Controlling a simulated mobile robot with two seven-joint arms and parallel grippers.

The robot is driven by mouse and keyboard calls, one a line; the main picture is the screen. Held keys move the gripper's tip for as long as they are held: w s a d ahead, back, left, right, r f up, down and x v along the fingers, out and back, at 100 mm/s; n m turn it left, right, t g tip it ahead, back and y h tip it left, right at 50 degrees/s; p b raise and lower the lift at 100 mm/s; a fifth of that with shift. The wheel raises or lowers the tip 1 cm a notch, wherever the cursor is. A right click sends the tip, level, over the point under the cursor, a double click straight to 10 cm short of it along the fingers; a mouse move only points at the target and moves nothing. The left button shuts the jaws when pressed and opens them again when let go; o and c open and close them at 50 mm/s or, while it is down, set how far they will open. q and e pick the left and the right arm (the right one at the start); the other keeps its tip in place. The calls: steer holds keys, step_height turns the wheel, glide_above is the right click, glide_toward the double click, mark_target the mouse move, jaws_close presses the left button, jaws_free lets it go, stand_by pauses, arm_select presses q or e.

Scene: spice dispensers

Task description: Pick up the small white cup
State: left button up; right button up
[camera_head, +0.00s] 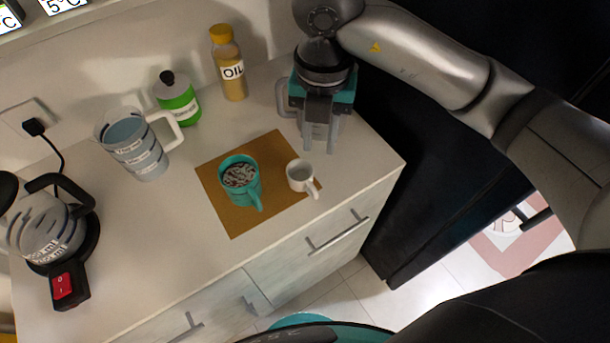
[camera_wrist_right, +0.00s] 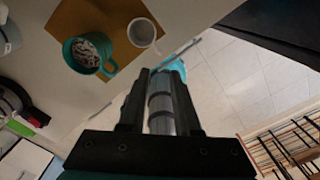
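The small white cup (camera_head: 299,176) stands upright on the right part of a brown mat (camera_head: 235,222), its handle toward the front right. It also shows in the right wrist view (camera_wrist_right: 142,32), beyond the fingertips. A teal mug (camera_head: 238,178) with dark contents stands on the mat to its left; it is also in the right wrist view (camera_wrist_right: 88,53). My right gripper (camera_head: 319,148) points down above the counter, behind and a little right of the white cup. Its fingers are apart and do not touch the cup. My left gripper is not in view.
A measuring jug (camera_head: 135,150), a green jar (camera_head: 178,98) and an oil bottle (camera_head: 229,65) stand toward the back. A glass kettle (camera_head: 45,232) is at the left. The counter's front edge and drawer handle (camera_head: 338,233) are close to the cup. Bare counter lies between kettle and mat.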

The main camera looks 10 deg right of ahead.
steer(key=s+m, duration=0.1)
steer(key=m, duration=0.1)
steer(key=b, duration=0.1)
glide_above(316, 192)
steer(key=f, duration=0.9)
steer(key=shift+d+f, duration=0.2)
steer(key=shift+f, duration=0.15)
steer(key=shift+a+f+b, duration=0.15)
steer(key=shift+f+b, duration=0.15)
steer(key=shift+f, duration=2.45)
jaws_close()
